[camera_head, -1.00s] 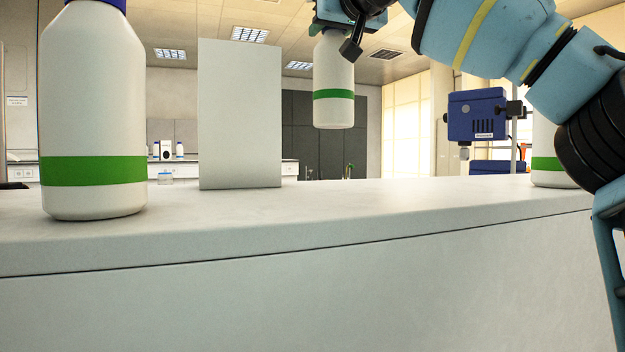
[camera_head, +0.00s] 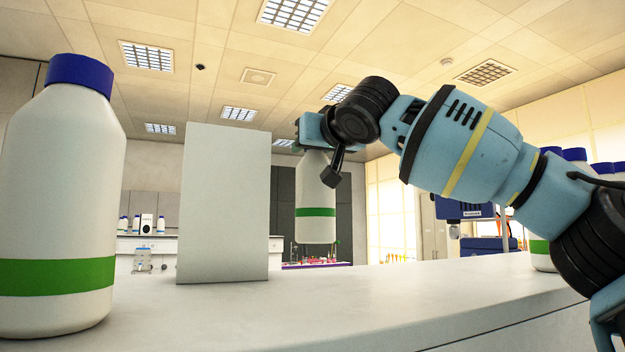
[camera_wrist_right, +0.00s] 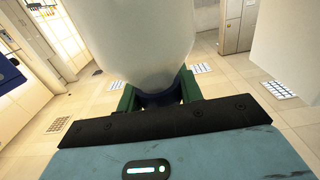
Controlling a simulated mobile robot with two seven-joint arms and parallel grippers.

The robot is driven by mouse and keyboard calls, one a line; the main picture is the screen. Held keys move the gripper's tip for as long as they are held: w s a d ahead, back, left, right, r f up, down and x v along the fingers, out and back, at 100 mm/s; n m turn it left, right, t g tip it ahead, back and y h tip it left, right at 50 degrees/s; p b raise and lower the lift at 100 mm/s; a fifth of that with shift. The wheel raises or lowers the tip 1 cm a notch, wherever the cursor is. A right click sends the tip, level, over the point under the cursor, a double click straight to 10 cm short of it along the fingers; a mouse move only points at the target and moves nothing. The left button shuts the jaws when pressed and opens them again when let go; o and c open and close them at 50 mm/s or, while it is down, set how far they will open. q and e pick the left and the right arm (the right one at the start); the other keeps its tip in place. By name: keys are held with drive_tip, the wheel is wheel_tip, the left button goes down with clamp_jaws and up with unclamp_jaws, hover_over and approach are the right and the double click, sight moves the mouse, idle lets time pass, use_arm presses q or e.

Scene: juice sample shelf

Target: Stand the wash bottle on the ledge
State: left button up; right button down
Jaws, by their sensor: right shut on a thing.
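The wash bottle (camera_head: 317,190) is white with a green band and hangs upright from my right gripper (camera_head: 314,146). In the right wrist view, the gripper's green fingers (camera_wrist_right: 157,98) are shut around the bottle's dark blue cap or neck, and the white body (camera_wrist_right: 140,40) fills the top middle. The ledge (camera_head: 400,302) is the pale flat surface across the front. The bottle's base shows above the ledge's far edge with a gap between them; I cannot tell whether it is over the ledge or behind it. My left gripper is out of view.
A large white bottle with a blue cap (camera_head: 60,200) stands on the ledge at near left. A plain upright panel (camera_head: 225,205) stands left of the held bottle. Another bottle (camera_head: 541,256) is partly hidden behind my right arm. The ledge between panel and arm is clear.

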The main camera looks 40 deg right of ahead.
sight(312, 172)
drive_tip(key=shift+s+a+f, duration=0.1)
drive_tip(key=shift+f, duration=0.35)
wheel_tip(312, 172, down, 3)
drive_tip(key=shift+f, duration=0.55)
drive_tip(key=shift+f, duration=0.15)
drive_tip(key=c, duration=0.9)
unclamp_jaws()
